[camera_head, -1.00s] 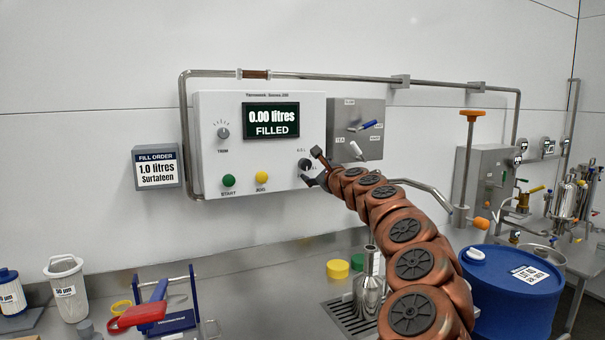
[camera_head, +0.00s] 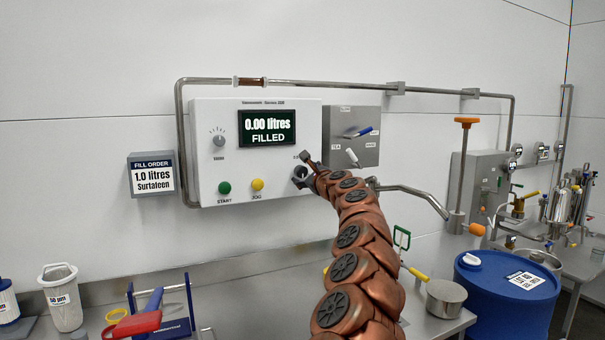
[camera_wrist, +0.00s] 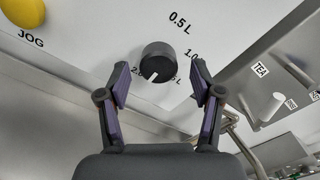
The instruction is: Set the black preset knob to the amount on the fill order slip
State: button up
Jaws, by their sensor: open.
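The black preset knob (camera_wrist: 158,62) is on the white panel (camera_head: 225,165), with a white pointer line directed down in the wrist view, between the 2.0 mark and a partly hidden mark ending in "5 L". Marks 0.5 L and 1.0 lie above and right of it. My gripper (camera_wrist: 160,76) is open, with one finger either side of the knob's lower part and gaps visible. In the head view my gripper (camera_head: 304,170) is at the panel's lower right. The fill order slip (camera_head: 152,175) reads 1.0 litres Surtafeen. The display (camera_head: 267,127) reads 0.00 litres FILLED.
A green START button (camera_head: 224,188) and yellow JOG button (camera_head: 257,185) sit left of the knob. A grey valve box (camera_head: 352,138) with levers adjoins on the right. A metal spout (camera_head: 412,190) projects close to my arm. A blue drum (camera_head: 505,290) stands lower right.

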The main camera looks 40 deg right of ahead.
jog(key=shift+w+d, duration=0.25)
jog(key=shift+w, duration=0.75)
jog(key=c, duration=1.2)
